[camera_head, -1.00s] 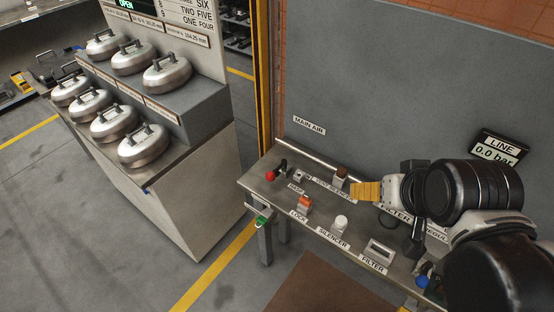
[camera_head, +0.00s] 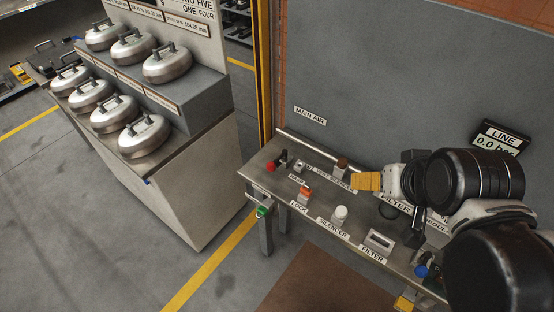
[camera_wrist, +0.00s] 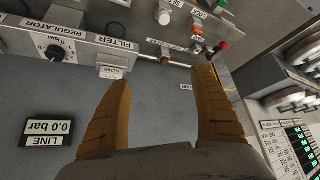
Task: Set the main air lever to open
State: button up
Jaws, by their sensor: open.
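A lever with a red ball knob (camera_head: 271,167) stands at the left end of the metal bench, below the MAIN AIR label (camera_head: 310,116) on the grey wall. I take it to be the main air lever. In the wrist view the red knob (camera_wrist: 222,46) shows at the upper right, beyond the right finger's tip. My gripper (camera_head: 366,181) is over the bench's back edge, to the right of the lever and apart from it. In the wrist view its two yellow fingers (camera_wrist: 164,78) are spread wide with nothing between them.
The bench (camera_head: 320,212) also carries an orange lock part (camera_head: 305,193), a white silencer knob (camera_head: 340,213) and a filter block (camera_head: 379,240). A display (camera_head: 496,139) reads 0.0 bar. A cabinet (camera_head: 185,190) with several round metal pots stands left; floor lies between.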

jog(key=c, duration=0.5)
jog(key=shift+w+a+r, duration=0.15)
jog(key=shift+w+a, duration=0.05)
jog(key=shift+w, duration=0.1)
jog(key=c, duration=0.5)
jog(key=shift+o, duration=0.2)
jog(key=m+g+y+b, duration=0.1)
jog(key=m+g+y, duration=0.1)
jog(key=m+g, duration=0.45)
send_over(274, 163)
jog(key=d, duration=0.2)
notch_tip(274, 163, down, 13)
jog(key=shift+t, duration=0.25)
jog(key=b+x, duration=0.1)
jog(key=x, duration=0.2)
jog(key=b+x, duration=0.1)
jog(key=x, duration=0.3)
jog(key=b+x, duration=0.2)
jog(key=x, duration=0.2)
jog(key=shift+s+d, duration=0.1)
jog(key=shift+s, duration=0.15)
jog(key=shift+c, duration=0.4)
